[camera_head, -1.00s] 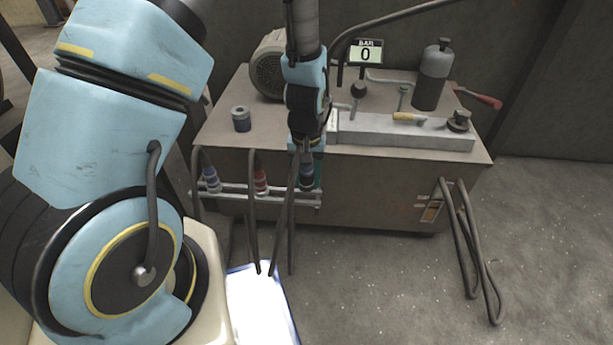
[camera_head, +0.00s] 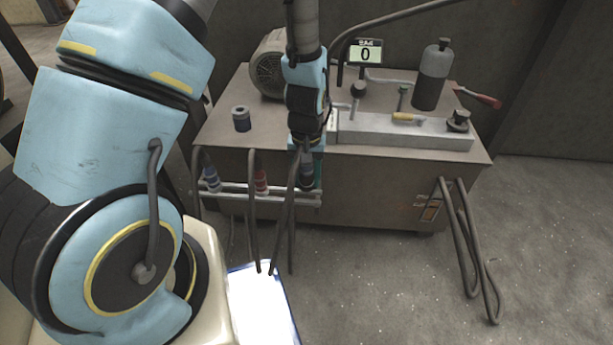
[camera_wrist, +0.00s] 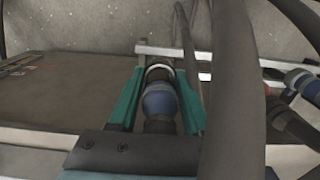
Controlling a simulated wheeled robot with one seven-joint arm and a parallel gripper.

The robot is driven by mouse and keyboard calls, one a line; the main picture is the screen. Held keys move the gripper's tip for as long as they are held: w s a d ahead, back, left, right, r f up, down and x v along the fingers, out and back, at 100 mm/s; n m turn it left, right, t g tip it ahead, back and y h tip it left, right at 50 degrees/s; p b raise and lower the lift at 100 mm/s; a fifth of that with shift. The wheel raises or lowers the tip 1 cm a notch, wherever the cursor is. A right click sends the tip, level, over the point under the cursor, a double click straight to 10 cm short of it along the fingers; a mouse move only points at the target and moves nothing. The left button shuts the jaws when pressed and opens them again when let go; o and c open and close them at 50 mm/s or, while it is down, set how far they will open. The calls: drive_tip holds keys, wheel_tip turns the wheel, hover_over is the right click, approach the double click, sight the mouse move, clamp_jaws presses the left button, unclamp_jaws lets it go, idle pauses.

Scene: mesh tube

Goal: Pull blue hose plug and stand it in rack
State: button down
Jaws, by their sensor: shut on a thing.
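My gripper (camera_head: 310,172) is at the right end of the rack (camera_head: 230,203) on the cabinet's front. In the wrist view its teal fingers (camera_wrist: 161,82) lie on both sides of a dark plug with a blue band (camera_wrist: 159,102), shut on it. The plug (camera_head: 306,177) also shows in the head view, at the rack's right end, partly hidden by a hose and the fingers. A pale ring (camera_wrist: 158,69) is at the plug's far end; I cannot tell how deep the plug sits. A red plug (camera_head: 261,181) and another blue plug (camera_head: 211,178) stand in the rack to the left.
Dark hoses (camera_head: 252,215) hang before the cabinet, and one (camera_wrist: 232,90) crosses the wrist view near the gripper.

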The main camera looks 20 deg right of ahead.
drive_tip(key=shift+f+b, duration=0.9)
drive_tip(key=shift+f, duration=0.9)
idle(1.4)
drive_tip(key=shift+c, duration=1.3)
unclamp_jaws()
wheel_tip(320, 180, up, 11)
drive_tip(key=p, duration=0.3)
drive_tip(key=shift+f+p, duration=0.1)
drive_tip(key=shift+p, duration=0.25)
drive_tip(key=w+a+r+n+t, duration=0.1)
drive_tip(key=a+r, duration=0.4)
drive_tip(key=a, duration=0.3)
drive_tip(key=a+r+n, duration=0.2)
drive_tip(key=a+r, duration=0.4)
drive_tip(key=a, duration=0.3)
drive_tip(key=w+a+r+n+t, duration=0.1)
drive_tip(key=a+r, duration=0.4)
drive_tip(key=a, duration=0.3)
wheel_tip(320, 180, up, 33)
drive_tip(key=p, duration=3.3)
drive_tip(key=shift+s+a, duration=0.15)
drive_tip(key=shift+s, duration=0.15)
